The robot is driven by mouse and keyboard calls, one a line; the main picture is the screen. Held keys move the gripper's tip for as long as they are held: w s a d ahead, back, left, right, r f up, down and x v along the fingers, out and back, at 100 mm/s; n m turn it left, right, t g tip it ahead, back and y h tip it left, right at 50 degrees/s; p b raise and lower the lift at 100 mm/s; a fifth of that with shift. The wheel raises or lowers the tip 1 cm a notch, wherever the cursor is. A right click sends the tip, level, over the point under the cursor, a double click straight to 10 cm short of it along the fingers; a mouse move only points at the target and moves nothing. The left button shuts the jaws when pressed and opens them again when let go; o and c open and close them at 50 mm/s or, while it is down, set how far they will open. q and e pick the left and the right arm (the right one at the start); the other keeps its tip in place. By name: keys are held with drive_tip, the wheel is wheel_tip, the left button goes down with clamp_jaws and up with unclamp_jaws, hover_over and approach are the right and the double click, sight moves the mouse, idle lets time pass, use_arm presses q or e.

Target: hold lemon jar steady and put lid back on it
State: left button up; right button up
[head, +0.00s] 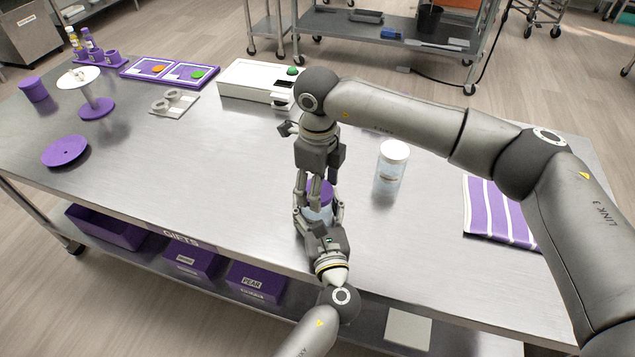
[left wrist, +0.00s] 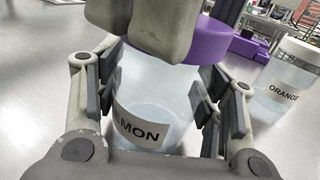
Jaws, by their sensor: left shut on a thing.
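The lemon jar (left wrist: 150,95) is clear, with a white label reading "EMON" in the left wrist view. It stands near the table's front edge, and only a little of it shows in the head view (head: 318,212). My left gripper (head: 319,213) is shut on the jar's body, fingers on both sides. The purple lid (left wrist: 207,42) is at the jar's mouth, and it also shows in the head view (head: 326,190). My right gripper (head: 313,197) points down at the lid from above. Its fingers hide part of the lid, so its grip and the lid's seating are unclear.
A white-lidded orange jar (head: 391,168) stands to the right, close by. A striped purple towel (head: 500,212) lies further right. A purple plate (head: 65,151), a round stand (head: 96,108) and a white machine (head: 257,84) are left and behind. The table's left front is clear.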

use_arm(q)
clamp_jaws()
use_arm(e)
drive_tip(key=m, duration=0.4)
drive_tip(key=shift+m, duration=0.3)
drive_tip(key=m, duration=0.5)
drive_tip(key=shift+a, duration=0.1)
drive_tip(key=m, duration=0.5)
drive_tip(key=shift+m, duration=0.3)
drive_tip(key=m, duration=0.5)
drive_tip(key=shift+a, duration=0.1)
use_arm(q)
drive_tip(key=shift+f, duration=0.1)
use_arm(e)
drive_tip(key=m, duration=0.3)
drive_tip(key=shift+m, duration=0.4)
drive_tip(key=m, duration=0.3)
drive_tip(key=shift+f+m, duration=0.1)
drive_tip(key=shift+m, duration=0.2)
drive_tip(key=m, duration=0.3)
drive_tip(key=shift+w+m, duration=0.1)
drive_tip(key=shift+m, duration=0.2)
drive_tip(key=m, duration=0.1)
drive_tip(key=a+m, duration=0.1)
drive_tip(key=shift+m, duration=0.3)
drive_tip(key=shift+d+m, duration=0.4)
drive_tip(key=shift+m, duration=0.5)
use_arm(q)
drive_tip(key=shift+d, duration=0.1)
